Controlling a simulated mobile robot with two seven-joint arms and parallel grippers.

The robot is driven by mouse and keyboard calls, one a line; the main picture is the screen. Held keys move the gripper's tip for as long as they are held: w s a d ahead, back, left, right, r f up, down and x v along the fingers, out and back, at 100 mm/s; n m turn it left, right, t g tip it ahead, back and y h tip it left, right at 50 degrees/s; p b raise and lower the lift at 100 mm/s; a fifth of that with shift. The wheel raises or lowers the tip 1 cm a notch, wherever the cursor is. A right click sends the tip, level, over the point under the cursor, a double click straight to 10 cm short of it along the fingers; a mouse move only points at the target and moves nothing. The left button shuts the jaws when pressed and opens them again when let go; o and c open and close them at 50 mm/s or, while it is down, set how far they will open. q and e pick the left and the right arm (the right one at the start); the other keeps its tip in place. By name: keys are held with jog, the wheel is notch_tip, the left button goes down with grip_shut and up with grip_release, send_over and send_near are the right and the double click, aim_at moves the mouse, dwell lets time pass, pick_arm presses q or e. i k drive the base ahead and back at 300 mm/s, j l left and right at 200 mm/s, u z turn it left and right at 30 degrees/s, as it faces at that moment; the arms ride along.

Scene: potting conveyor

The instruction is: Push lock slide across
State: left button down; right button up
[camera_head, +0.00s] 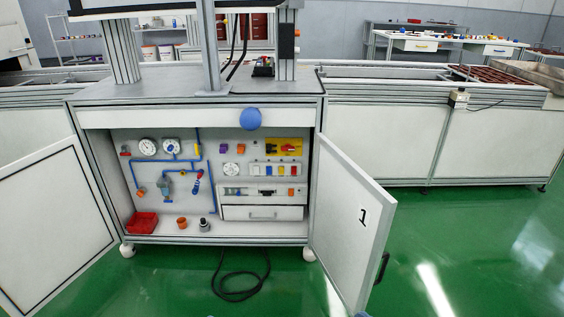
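An open cabinet (215,240) stands in front of me with a panel of fittings inside. I cannot tell for certain which fitting is the lock slide. A narrow grey rail unit (262,192) with a small orange piece (291,192) at its right end sits above a closed drawer (262,213). A yellow plate (284,147) with a red handle-like part is at the panel's upper right.
A red bin (142,222) and small parts lie on the cabinet floor. A blue round object (250,119) shows at the top edge. A black cable (240,290) lies below.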

aim_at(269, 146)
jog(key=i+l+z, duration=0.15)
jog(key=i+z, duration=0.5)
jog(key=i, duration=0.15)
jog(key=i+j+z, duration=0.15)
jog(key=i+z, duration=0.15)
jog(key=i, duration=0.2)
